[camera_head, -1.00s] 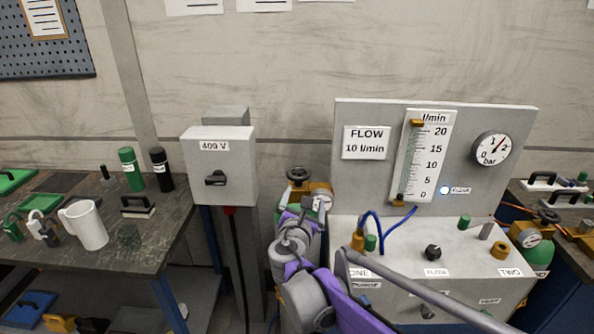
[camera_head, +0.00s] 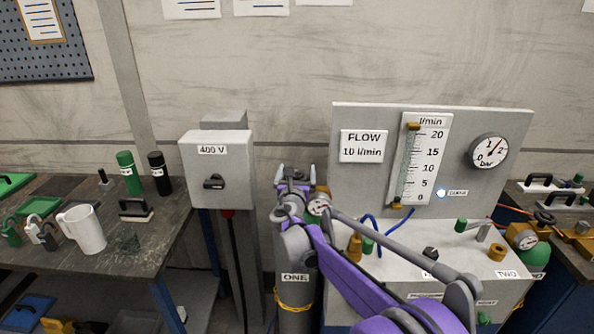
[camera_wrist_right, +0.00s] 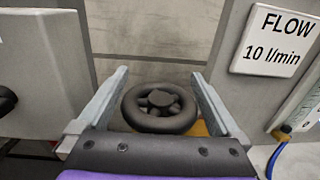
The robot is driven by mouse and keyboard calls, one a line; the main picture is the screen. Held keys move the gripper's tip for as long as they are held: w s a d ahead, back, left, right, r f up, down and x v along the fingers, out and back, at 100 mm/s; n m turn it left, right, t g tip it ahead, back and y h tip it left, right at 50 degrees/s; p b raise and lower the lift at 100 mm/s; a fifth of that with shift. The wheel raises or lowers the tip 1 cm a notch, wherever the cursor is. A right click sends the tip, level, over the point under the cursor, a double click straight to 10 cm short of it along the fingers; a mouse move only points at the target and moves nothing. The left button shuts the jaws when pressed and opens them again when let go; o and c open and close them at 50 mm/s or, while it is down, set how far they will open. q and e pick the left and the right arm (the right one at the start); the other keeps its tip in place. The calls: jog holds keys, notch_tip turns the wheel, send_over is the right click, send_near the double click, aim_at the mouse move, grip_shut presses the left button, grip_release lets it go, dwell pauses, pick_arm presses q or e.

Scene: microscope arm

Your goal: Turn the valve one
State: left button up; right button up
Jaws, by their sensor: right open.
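Valve one's black handwheel (camera_wrist_right: 133,108) sits on a brass fitting (camera_wrist_right: 198,128) and lies between the two fingers of my right gripper in the right wrist view. The fingers stand one on each side of it, with a small gap visible, and they are open. In the head view my right gripper (camera_head: 296,172) is above the grey gas cylinder labelled ONE (camera_head: 295,295), and it hides the handwheel there. A small round gauge (camera_head: 318,205) shows beside the gripper. My left gripper is not in view.
A grey 400 V switch box (camera_head: 215,165) stands just left of the cylinder. To the right is the flow panel (camera_head: 360,195) with a flow tube (camera_head: 426,160) and a bar gauge (camera_head: 489,151). A workbench (camera_head: 150,240) with a white mug (camera_head: 85,229) is at left.

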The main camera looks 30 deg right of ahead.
jog(key=shift+d, duration=0.1)
jog(key=c, duration=1.1)
